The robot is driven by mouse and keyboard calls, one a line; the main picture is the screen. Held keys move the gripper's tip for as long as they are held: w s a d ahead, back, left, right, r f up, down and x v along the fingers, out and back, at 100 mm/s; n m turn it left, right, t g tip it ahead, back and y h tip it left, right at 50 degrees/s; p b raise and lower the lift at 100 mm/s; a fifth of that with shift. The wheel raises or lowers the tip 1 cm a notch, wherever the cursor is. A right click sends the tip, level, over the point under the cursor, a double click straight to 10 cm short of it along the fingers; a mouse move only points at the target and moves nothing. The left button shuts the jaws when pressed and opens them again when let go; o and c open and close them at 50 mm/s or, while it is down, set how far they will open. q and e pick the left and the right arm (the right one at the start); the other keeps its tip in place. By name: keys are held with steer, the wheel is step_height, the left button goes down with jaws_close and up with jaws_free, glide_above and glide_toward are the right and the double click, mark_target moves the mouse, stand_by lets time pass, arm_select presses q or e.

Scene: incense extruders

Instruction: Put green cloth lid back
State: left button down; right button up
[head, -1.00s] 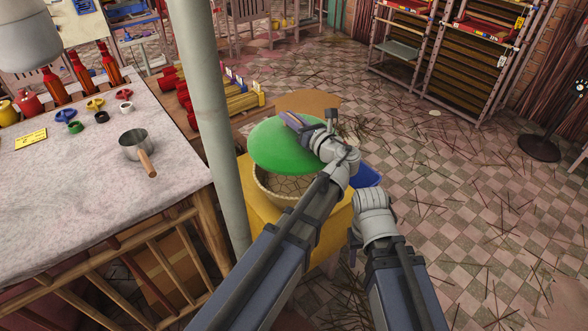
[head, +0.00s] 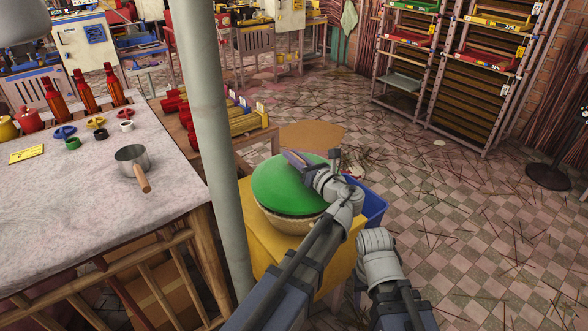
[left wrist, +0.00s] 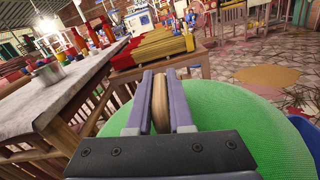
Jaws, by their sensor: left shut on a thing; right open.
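The green cloth lid (head: 283,190) is a round disc with a knob. It lies over the top of a woven basket (head: 285,223) and hides most of its opening. I cannot tell whether it is fully seated on the rim. My left gripper (head: 296,160) is over the lid, shut on its wooden knob (left wrist: 160,103), which shows between the fingers in the left wrist view. The lid's green surface (left wrist: 240,130) fills the lower right there. My right arm (head: 378,255) is at the lower right of the basket; its fingertips are hidden.
The basket stands on a yellow stand (head: 262,240) with a blue bin (head: 374,203) to its right. A grey post (head: 212,130) rises just left of it. The table (head: 90,205) with a metal pan (head: 132,158) is at the left. The floor at right has scattered sticks.

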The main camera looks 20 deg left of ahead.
arm_select(q)
steer(key=shift+f+b, duration=0.85)
steer(key=shift+f, duration=0.45)
arm_select(e)
steer(key=shift+f, duration=1.35)
arm_select(q)
steer(key=shift+f, duration=0.2)
steer(key=c, duration=0.8)
jaws_free()
arm_select(e)
steer(key=shift+f, duration=0.15)
arm_select(q)
steer(key=shift+r, duration=0.25)
arm_select(e)
steer(key=shift+r, duration=0.25)
